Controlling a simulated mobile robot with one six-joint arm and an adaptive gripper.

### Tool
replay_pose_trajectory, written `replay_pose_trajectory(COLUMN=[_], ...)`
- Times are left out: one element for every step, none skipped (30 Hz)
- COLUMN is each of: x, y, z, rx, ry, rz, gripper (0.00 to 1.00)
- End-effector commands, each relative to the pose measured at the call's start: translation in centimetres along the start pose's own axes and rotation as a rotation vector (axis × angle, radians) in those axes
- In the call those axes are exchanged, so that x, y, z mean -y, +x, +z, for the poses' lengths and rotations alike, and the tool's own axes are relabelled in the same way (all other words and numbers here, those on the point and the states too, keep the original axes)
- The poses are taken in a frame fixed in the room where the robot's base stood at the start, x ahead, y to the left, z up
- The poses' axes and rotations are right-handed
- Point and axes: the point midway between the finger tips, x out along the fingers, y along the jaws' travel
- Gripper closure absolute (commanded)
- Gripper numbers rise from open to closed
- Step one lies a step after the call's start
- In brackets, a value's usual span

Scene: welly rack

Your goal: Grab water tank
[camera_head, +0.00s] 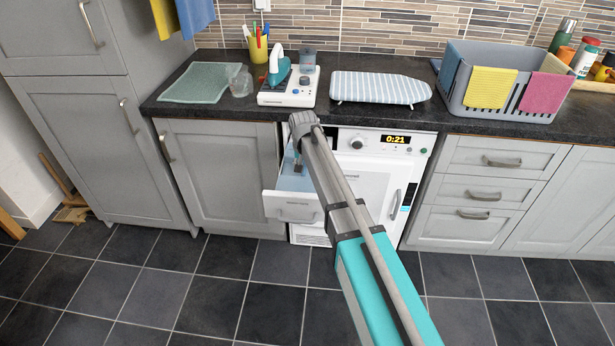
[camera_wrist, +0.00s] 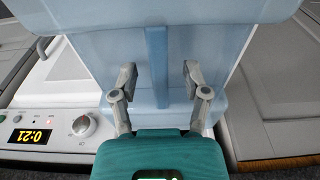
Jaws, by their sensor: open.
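The water tank (camera_head: 290,182) is a translucent pale blue box with a white front panel. It sticks out of the upper left of a white machine (camera_head: 368,183) like a drawer pulled open. In the wrist view the tank (camera_wrist: 105,60) fills the middle, with a darker blue bar (camera_wrist: 157,60) across its top. My gripper (camera_head: 298,167) is over the tank. In the wrist view my gripper (camera_wrist: 160,76) is open, one finger on each side of the bar, with gaps on both sides. My arm hides part of the machine's front.
The machine's display (camera_head: 396,139) reads 0:21. A dark worktop (camera_head: 225,110) overhangs the machine. On it are an iron on its base (camera_head: 288,85), a striped ironing board (camera_head: 380,88) and a grey basket (camera_head: 505,92) with cloths. The tiled floor in front is clear.

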Motion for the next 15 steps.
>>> replay_pose_trajectory(x=[0.0,0.0,0.0,0.0,0.0,0.0,0.0,0.0,0.0,0.0,-0.01,-0.01,-0.01,-0.01,-0.01], y=[0.0,0.0,0.0,0.0,0.0,0.0,0.0,0.0,0.0,0.0,0.0,0.0,0.0,0.0,0.0], z=[0.0,0.0,0.0,0.0,0.0,0.0,0.0,0.0,0.0,0.0,0.0,0.0,0.0,0.0,0.0], rx=[0.0,0.0,0.0,0.0,0.0,0.0,0.0,0.0,0.0,0.0,0.0,0.0,0.0,0.0,0.0], ry=[0.0,0.0,0.0,0.0,0.0,0.0,0.0,0.0,0.0,0.0,0.0,0.0,0.0,0.0,0.0], rz=[0.0,0.0,0.0,0.0,0.0,0.0,0.0,0.0,0.0,0.0,0.0,0.0,0.0,0.0,0.0], gripper=[0.4,0.4,0.4,0.4,0.4,0.4,0.4,0.4,0.46,0.51,0.57,0.64,0.7,0.75,0.83])
